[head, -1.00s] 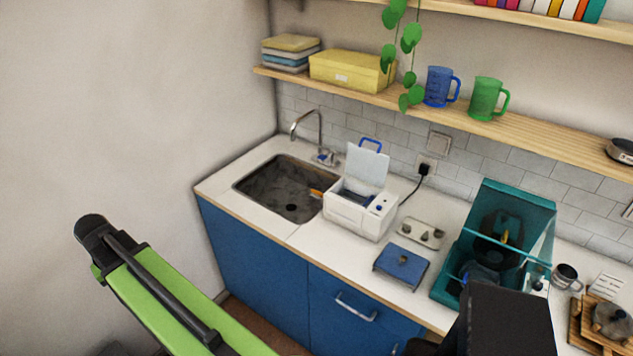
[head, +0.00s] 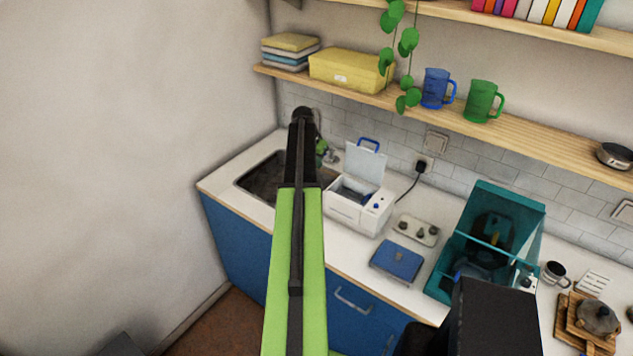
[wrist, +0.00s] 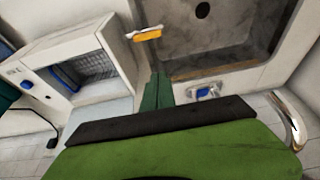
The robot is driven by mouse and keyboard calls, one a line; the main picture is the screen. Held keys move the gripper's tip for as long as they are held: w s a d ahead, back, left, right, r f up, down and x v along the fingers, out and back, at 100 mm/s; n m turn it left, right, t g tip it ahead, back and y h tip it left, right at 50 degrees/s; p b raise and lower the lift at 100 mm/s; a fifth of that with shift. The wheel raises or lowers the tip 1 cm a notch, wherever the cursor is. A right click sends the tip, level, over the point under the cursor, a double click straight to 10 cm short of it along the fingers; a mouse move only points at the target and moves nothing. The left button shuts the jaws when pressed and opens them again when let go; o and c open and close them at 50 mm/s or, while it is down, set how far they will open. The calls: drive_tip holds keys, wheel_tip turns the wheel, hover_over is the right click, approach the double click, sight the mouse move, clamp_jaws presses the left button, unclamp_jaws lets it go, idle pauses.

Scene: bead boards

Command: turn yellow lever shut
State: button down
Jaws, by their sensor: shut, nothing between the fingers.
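A small yellow upright part (head: 494,241) shows inside the teal box with clear panels (head: 462,247), right of the middle of the counter. It may be the yellow lever; its position is too small to tell. An orange-yellow piece (wrist: 147,35) with a pale edge lies at the sink rim beside the white machine in the wrist view; I cannot tell if it is a lever. My gripper (wrist: 158,76) is shut and empty, by the back of the sink near the white machine, well left of the teal box. My arm hides part of it in the head view.
The white machine (head: 349,211) stands open-lidded beside the sink (wrist: 225,45). The tap (wrist: 292,122) and its blue handle (wrist: 203,93) are close to my gripper. A blue pad (head: 397,261) and a knob tray (head: 418,230) lie between machine and teal box. A shelf (head: 530,138) runs above.

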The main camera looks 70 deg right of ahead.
drive_tip(key=w+b+x, duration=0.1)
drive_tip(key=b+x, duration=1)
drive_tip(key=a, duration=0.2)
drive_tip(key=a+r+p, duration=0.1)
drive_tip(key=a, duration=0.1)
drive_tip(key=shift+w+p, duration=0.1)
drive_tip(key=shift+p, duration=0.2)
